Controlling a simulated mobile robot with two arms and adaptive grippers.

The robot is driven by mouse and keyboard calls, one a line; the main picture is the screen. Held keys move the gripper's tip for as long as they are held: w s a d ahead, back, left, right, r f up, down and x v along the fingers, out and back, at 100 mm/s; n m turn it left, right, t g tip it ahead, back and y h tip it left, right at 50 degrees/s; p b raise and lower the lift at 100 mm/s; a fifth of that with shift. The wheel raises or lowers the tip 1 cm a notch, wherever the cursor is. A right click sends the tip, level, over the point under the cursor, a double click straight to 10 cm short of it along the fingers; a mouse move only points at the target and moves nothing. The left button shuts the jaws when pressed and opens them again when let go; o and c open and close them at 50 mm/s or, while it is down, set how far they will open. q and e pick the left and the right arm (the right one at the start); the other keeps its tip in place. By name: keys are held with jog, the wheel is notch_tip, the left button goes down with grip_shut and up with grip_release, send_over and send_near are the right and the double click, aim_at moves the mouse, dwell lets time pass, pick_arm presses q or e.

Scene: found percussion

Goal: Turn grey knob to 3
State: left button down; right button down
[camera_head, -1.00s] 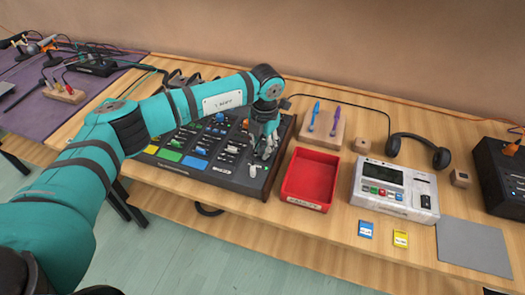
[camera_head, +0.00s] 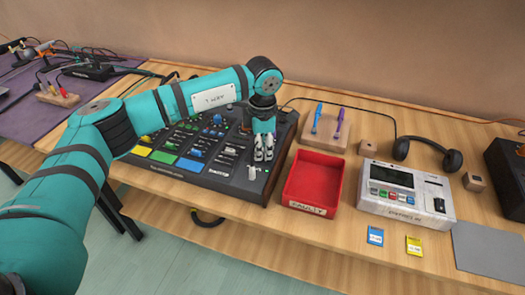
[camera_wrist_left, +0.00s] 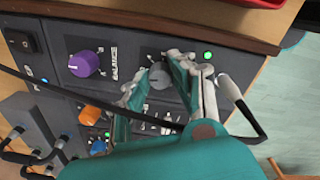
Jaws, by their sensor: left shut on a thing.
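The grey knob (camera_wrist_left: 159,77) sits on the dark mixer panel between the two fingers of my left gripper (camera_wrist_left: 158,72) in the left wrist view. The fingers are shut on it from both sides. In the head view, my left gripper (camera_head: 263,155) points down at the right side of the dark mixer panel (camera_head: 222,179), and its fingers hide the knob there. The number scale around the knob is too small and covered to read. My right gripper does not show.
A purple knob (camera_wrist_left: 84,64) and an orange knob (camera_wrist_left: 89,116) are near the grey knob. A black cable (camera_wrist_left: 60,87) crosses the wrist view. In the head view, a red tray (camera_head: 313,182) stands just right of the mixer, and a white device (camera_head: 405,194) is further right.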

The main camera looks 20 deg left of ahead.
pick_arm(q)
jog(key=shift+r+m, duration=0.1)
jog(key=shift+m, duration=0.4)
jog(key=shift+b, duration=0.3)
jog(key=c, duration=1.1)
grip_release()
notch_tip(320, 180, up, 12)
jog(key=shift+s, duration=0.25)
jog(key=shift+d, duration=0.1)
